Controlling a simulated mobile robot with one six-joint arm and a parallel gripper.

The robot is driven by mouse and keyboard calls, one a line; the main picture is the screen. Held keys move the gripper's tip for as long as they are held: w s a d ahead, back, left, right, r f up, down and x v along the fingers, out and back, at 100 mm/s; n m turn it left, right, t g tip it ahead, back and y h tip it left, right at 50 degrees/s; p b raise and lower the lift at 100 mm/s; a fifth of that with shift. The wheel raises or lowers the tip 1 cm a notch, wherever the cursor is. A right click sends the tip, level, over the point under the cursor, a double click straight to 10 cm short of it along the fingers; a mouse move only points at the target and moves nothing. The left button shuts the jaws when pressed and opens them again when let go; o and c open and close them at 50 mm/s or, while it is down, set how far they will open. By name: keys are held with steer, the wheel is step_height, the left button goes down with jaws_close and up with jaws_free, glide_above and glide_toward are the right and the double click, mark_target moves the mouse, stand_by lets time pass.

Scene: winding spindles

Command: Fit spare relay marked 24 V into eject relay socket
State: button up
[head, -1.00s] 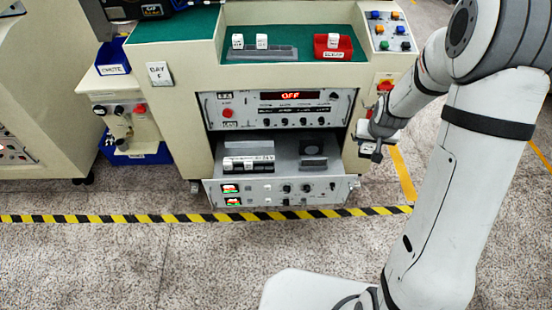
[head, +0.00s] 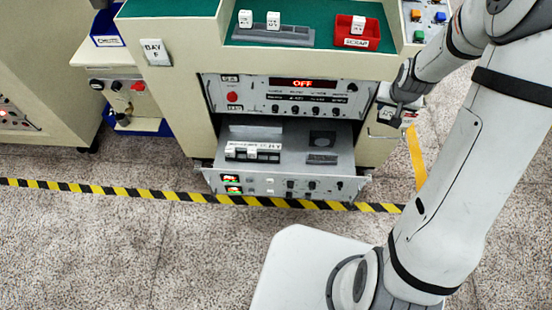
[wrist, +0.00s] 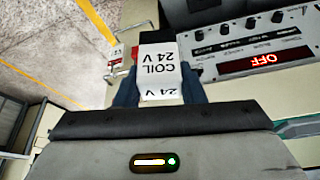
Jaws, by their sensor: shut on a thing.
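My gripper (head: 393,108) is at the right side of the cabinet, above and to the right of the open drawer (head: 285,185). It is shut on a white relay (wrist: 160,72), which reads "COIL 24 V" in the wrist view between two dark blue fingers. In the drawer, a socket row (head: 252,156) carries white relays and a label ending in "24 V". Which socket is the eject one is too small to read.
A red scrap bin (head: 357,42) with a white relay in it stands right of the rack. Above the drawer, a panel (head: 290,97) displays "OFF". Striped tape (head: 110,190) crosses the floor.

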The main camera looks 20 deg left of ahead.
steer(key=shift+w+a+f+b, duration=0.1)
steer(key=shift+a+f+b, duration=0.05)
steer(key=shift+f+b, duration=0.25)
steer(key=w+a+f+n+y+b, duration=0.1)
steer(key=a+f+n+b, duration=0.2)
steer(key=a+f+b, duration=3.45)
steer(key=f+b, duration=0.2)
steer(key=d+f+b, duration=0.1)
steer(key=f+b, duration=0.1)
steer(key=f, duration=0.1)
steer(key=d+f+b, duration=0.1)
steer(key=f+b, duration=0.1)
steer(key=shift+w+f+b, duration=0.15)
steer(key=shift+f+b, duration=0.1)
steer(key=shift+b, duration=0.05)
steer(key=shift+f, duration=0.2)
steer(key=o, duration=1)
steer(key=shift+r, duration=0.2)
